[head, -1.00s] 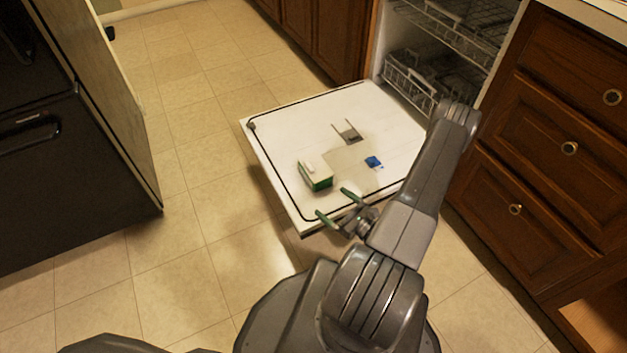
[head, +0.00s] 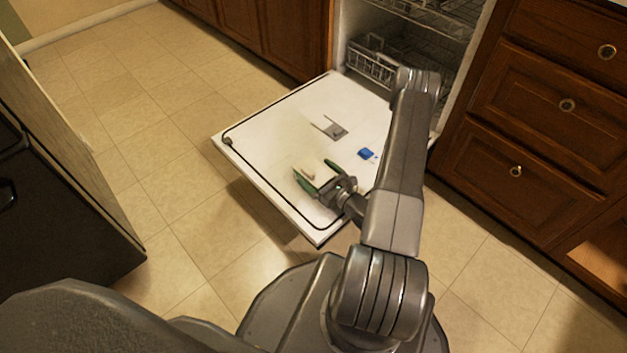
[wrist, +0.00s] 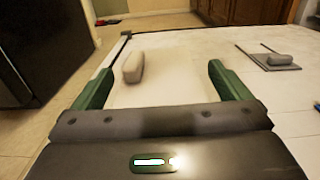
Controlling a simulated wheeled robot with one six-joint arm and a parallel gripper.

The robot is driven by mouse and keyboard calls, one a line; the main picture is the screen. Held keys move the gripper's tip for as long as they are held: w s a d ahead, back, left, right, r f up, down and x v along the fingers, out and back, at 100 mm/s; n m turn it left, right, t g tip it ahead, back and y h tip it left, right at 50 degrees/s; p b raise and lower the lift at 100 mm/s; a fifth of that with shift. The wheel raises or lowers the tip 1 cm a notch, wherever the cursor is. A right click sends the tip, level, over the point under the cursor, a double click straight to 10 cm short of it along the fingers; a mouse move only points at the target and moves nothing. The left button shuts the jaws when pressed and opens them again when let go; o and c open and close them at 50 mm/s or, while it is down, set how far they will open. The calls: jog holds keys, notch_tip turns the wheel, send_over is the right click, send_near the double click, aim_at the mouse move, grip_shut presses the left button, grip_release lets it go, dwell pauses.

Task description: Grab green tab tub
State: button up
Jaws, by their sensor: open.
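The tub (head: 309,174) sits on the lowered dishwasher door, and only its pale top with a raised tab shows in the head view. Its green sides are hidden by my gripper there. In the wrist view the pale tab (wrist: 133,66) stands between the fingers, nearer the left one; the tub's edges blend into the white door. My gripper (head: 314,168) is open, with its two green fingers on either side of the tub. The fingers also show in the wrist view (wrist: 157,78), and I cannot tell whether either touches the tub.
The white dishwasher door (head: 270,125) lies open, with a grey dispenser (head: 334,131) and a small blue block (head: 366,154) on it. A wire rack (head: 372,68) is behind. Wooden drawers (head: 530,125) stand right, a dark appliance (head: 60,215) left.

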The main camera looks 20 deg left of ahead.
jog(key=shift+w+a, duration=0.1)
jog(key=shift+a, duration=0.2)
jog(key=shift+c, duration=0.5)
jog(key=c, duration=1)
jog(key=shift+r, duration=0.15)
